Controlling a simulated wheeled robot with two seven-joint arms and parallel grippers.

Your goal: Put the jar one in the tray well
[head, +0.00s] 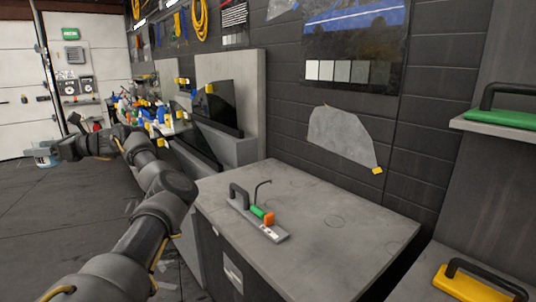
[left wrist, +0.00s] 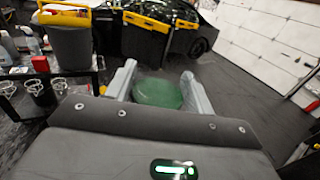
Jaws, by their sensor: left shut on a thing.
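My left gripper (head: 66,149) is at the far left of the head view, at the end of my outstretched arm, well away from the workbench. In the left wrist view its two fingers (left wrist: 158,88) stand on either side of a green, round-topped thing (left wrist: 157,95), shut on it. This may be jar one, but no label shows and its lower part is hidden. A grey tray (head: 240,205) with a dark handle lies on the bench, holding a green and an orange piece; its wells are too small to make out. My right gripper is not in view.
The grey bench top (head: 340,235) is mostly clear around the tray. Bottles and tools crowd a farther bench (head: 150,115). A green-based handled tool (head: 500,118) rests on a right shelf, a yellow one (head: 468,284) lower down.

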